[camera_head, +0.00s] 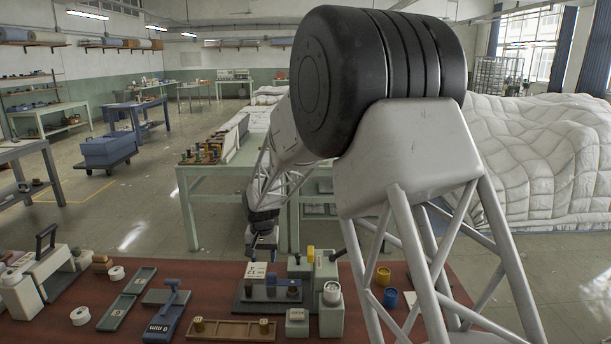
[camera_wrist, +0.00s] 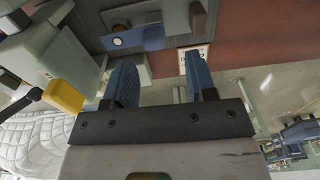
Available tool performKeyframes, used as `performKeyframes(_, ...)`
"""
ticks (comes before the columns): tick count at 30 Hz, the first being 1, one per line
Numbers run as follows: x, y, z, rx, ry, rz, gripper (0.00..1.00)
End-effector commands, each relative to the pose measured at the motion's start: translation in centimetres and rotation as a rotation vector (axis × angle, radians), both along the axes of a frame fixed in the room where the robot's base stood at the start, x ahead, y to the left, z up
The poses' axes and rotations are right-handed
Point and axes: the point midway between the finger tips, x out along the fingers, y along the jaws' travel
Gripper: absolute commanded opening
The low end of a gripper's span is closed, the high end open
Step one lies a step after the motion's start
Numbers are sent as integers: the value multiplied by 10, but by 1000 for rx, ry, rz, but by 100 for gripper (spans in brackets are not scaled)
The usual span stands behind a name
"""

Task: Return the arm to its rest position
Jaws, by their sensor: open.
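My gripper (camera_head: 262,244) hangs pointing down at the far edge of the red-brown bench (camera_head: 225,328), in front of the pale green table. In the wrist view the two blue fingers of my gripper (camera_wrist: 160,62) stand apart with nothing clearly held between them. A white card with printed marks (camera_head: 256,270) stands close below the fingers in the head view. In the wrist view a card (camera_wrist: 193,52) shows by the right fingertip; contact cannot be told. My arm's large dark joint and white lattice links cover the middle and right of the head view.
A grey-green device (camera_head: 328,290) with a yellow knob (camera_head: 311,254) stands right of my gripper. A pale green table (camera_head: 220,182) and quilted white heaps (camera_head: 545,160) stand behind.

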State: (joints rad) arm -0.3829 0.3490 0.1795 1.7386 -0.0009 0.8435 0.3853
Motion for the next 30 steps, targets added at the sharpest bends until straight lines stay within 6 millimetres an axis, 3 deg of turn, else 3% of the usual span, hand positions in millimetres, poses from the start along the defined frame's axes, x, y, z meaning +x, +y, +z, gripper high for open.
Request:
performKeyframes(3, -16, -25, 25, 3, -11, -3, 51)
performKeyframes(12, -61, -80, 78, 8, -34, -5, 51)
performKeyframes(30, -171, -178, 154, 11, -84, -9, 51)
